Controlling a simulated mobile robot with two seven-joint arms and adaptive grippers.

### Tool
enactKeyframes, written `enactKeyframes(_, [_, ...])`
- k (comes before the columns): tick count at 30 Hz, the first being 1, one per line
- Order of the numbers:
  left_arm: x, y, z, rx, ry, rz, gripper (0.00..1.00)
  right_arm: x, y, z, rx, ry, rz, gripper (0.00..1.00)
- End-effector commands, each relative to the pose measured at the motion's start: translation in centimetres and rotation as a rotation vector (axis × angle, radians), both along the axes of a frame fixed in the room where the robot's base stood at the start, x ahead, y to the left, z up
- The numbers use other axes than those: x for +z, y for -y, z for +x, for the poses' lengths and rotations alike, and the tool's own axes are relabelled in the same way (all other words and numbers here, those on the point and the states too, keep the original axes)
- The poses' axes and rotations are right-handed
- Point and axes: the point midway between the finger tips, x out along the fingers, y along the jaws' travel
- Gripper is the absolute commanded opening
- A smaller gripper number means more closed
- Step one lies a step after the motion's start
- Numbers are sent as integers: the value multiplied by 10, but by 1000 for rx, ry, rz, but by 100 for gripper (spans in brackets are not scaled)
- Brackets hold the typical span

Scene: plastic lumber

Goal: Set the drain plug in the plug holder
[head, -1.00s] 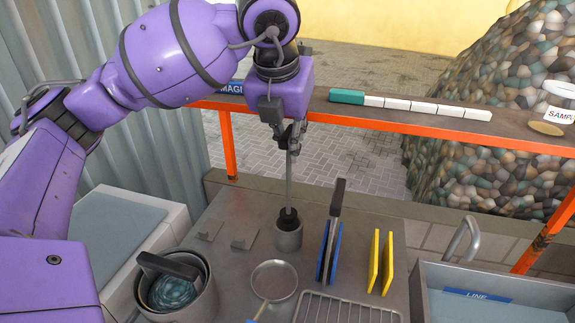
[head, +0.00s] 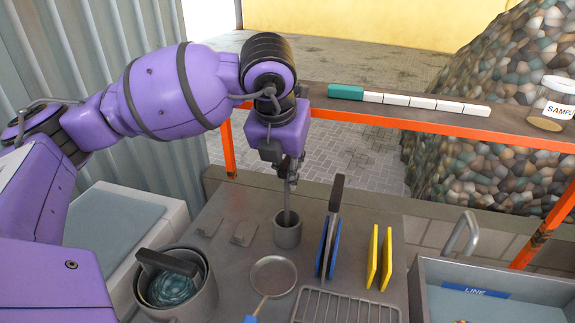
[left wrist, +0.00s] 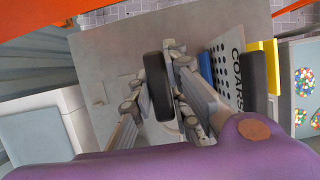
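The drain plug (head: 287,205) has a grey rod with a black grip at its top. It stands about upright, with its lower end inside the plug holder (head: 287,237), a short grey metal cup on the bench. The cup's wall hides that end, so I cannot tell whether it touches the bottom. My left gripper (head: 291,178) is above the cup, closed around the top of the plug. In the left wrist view the black grip (left wrist: 157,85) lies between the fingers of my left gripper (left wrist: 158,88). My right gripper is out of view.
Right of the holder stand blue plates (head: 322,248) with a black-handled tool (head: 335,205), then yellow plates (head: 379,258). In front are a round pan (head: 273,276) and a wire rack (head: 345,308). A pot (head: 205,300) is front left. An orange-edged shelf (head: 400,115) runs behind.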

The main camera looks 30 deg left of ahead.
Motion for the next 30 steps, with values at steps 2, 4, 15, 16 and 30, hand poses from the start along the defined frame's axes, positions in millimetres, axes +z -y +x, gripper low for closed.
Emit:
enactKeyframes(2, [0, 0, 0, 0, -1, 0, 29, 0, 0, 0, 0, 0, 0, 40])
enactKeyframes(4, [0, 0, 0, 0, -1, 0, 33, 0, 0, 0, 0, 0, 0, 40])
enactKeyframes(15, [9, 0, -1, 0, 2, 0, 33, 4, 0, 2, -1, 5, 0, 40])
enactKeyframes(16, [12, 1, -2, 0, 2, 0, 33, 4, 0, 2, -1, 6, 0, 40])
enactKeyframes(30, [97, 10, -36, -1, 3, 0, 33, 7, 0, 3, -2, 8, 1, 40])
